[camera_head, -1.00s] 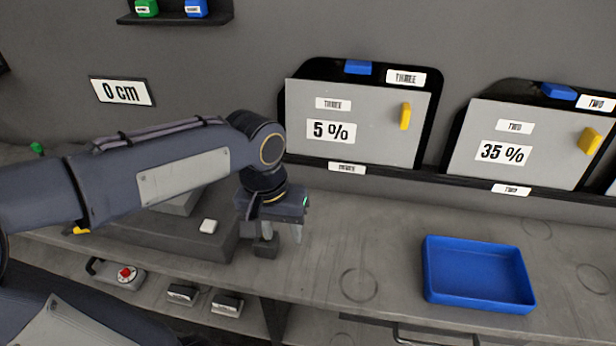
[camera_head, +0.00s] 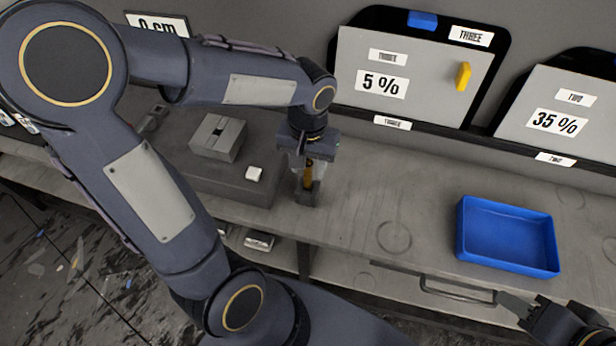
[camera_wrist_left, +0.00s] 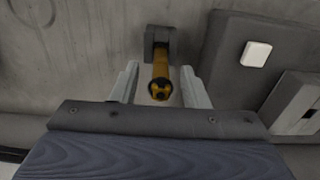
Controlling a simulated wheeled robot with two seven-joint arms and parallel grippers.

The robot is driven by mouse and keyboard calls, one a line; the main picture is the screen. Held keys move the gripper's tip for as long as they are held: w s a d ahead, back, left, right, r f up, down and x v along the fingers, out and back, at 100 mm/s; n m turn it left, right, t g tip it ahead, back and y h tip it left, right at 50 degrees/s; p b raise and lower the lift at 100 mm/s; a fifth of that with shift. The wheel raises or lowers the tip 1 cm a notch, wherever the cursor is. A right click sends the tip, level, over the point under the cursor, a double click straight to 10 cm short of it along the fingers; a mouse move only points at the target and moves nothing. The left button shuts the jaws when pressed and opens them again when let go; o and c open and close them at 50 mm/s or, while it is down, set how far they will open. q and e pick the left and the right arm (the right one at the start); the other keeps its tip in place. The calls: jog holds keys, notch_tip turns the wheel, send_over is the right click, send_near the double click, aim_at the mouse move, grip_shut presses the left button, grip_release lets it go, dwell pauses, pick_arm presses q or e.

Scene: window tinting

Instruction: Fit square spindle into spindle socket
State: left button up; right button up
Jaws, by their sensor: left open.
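A yellow-orange rod (camera_wrist_left: 161,76) with a dark end stands in a small dark grey holder (camera_wrist_left: 158,40) on the bench. I cannot tell for sure if it is the square spindle. My left gripper (camera_head: 306,190) points down over it in the head view, with the rod (camera_head: 308,173) between its fingers. In the left wrist view the jaws (camera_wrist_left: 161,84) are apart, with a gap on each side of the rod. A grey block with a slot (camera_head: 218,137) sits on a dark base; it may hold the socket. My right gripper (camera_head: 522,308) shows partly at lower right.
A blue tray (camera_head: 508,237) lies on the bench at right. A white button (camera_head: 254,174) sits on the dark base (camera_head: 225,180) left of the left gripper. Grey panels marked 5 % (camera_head: 400,75) and 35 % (camera_head: 558,115) stand behind. The bench between holder and tray is clear.

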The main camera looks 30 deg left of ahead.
pick_arm(q)
grip_shut()
dwell(0.4)
